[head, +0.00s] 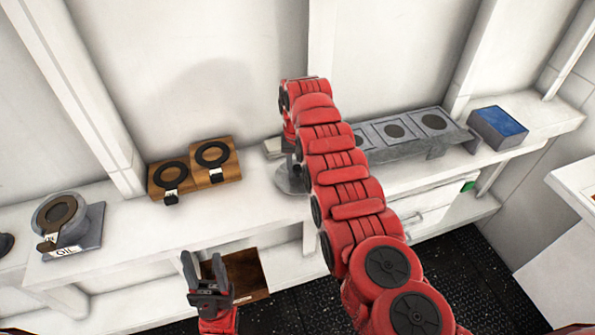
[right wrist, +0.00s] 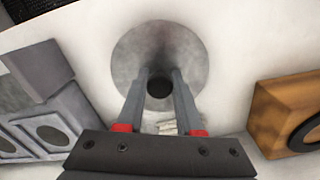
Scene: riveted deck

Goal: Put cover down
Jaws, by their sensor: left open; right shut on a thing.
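The cover (head: 287,183) is a grey round metal disc, partly hidden behind my right arm in the head view. The right wrist view shows its broad grey face (right wrist: 160,45) and a dark round knob (right wrist: 159,88) at its middle. My right gripper (right wrist: 160,82) is shut on the knob. The disc is over the white shelf; I cannot tell whether it touches the shelf. My right fingertips are hidden in the head view. My left gripper (head: 205,272) is open and empty, low in front of the shelf.
A wooden block (head: 194,183) with two black rings stands left of the cover. A grey unit (head: 421,146) with dark round openings stands right, beside a blue-topped box (head: 497,127).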

